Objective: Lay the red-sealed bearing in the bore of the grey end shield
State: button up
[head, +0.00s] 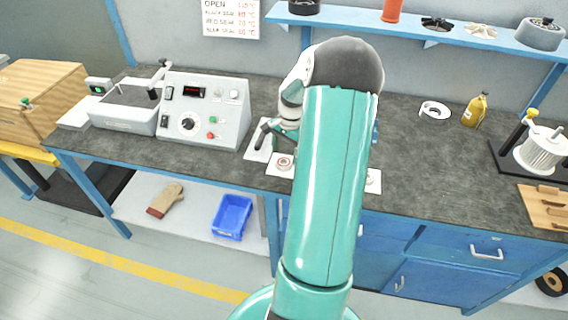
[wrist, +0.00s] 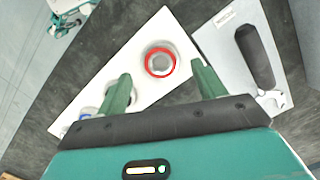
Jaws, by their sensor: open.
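The red-sealed bearing (head: 285,162) lies on a white board (head: 277,170) near the bench's front edge. In the wrist view the bearing (wrist: 159,62) shows as a metal ring with a red seal, lying flat. My gripper (wrist: 161,70) is open, with its two green fingers pointing towards the board and the bearing showing between and just beyond their tips. I cannot tell how high the fingertips are above it. Other round parts (wrist: 87,112) on the board are partly hidden by the left finger.
A pale plate with a black handle (wrist: 257,58) lies close beside the board. A control box (head: 203,112) stands at left. The bench (head: 430,165) right of my arm has free room.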

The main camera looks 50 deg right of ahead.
jog(key=f, duration=0.2)
jog(key=shift+a+f, duration=0.2)
jog(key=shift+f, duration=0.1)
jog(key=shift+c, duration=0.4)
jog(key=c, duration=1)
jog(key=shift+r, duration=0.1)
jog(key=shift+c, duration=0.2)
